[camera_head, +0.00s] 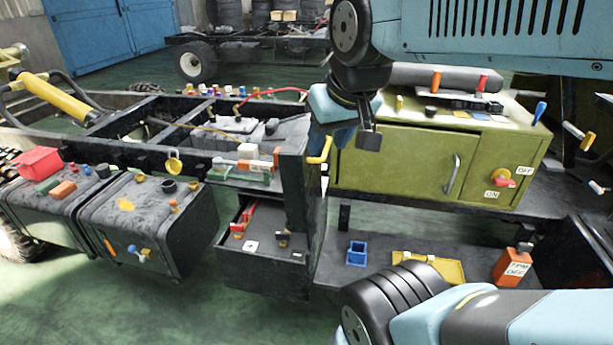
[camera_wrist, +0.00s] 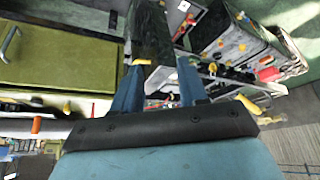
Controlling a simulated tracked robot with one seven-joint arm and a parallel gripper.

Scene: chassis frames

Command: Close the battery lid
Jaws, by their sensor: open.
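A dark upright panel (camera_head: 293,175) with a yellow handle (camera_head: 319,156) at its right edge stands above an open drawer-like box (camera_head: 262,262); it looks like the battery lid, though I cannot be sure. In the wrist view the dark panel (camera_wrist: 152,38) lies beyond my fingers, and the yellow handle (camera_wrist: 141,62) shows by the left fingertip. My gripper (camera_head: 345,138) is open, pointing down just right of and above the handle. The wrist view shows my gripper (camera_wrist: 159,68) with its two blue fingers spread and nothing clearly held. Contact with the handle cannot be told.
A green cabinet (camera_head: 400,165) stands close to the right of my gripper. Dark tanks (camera_head: 150,225) with small loose items lie left. A blue bin (camera_head: 357,253), yellow tray (camera_head: 448,270) and orange canister (camera_head: 512,265) sit on the low deck. Green floor (camera_head: 190,310) is clear at front left.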

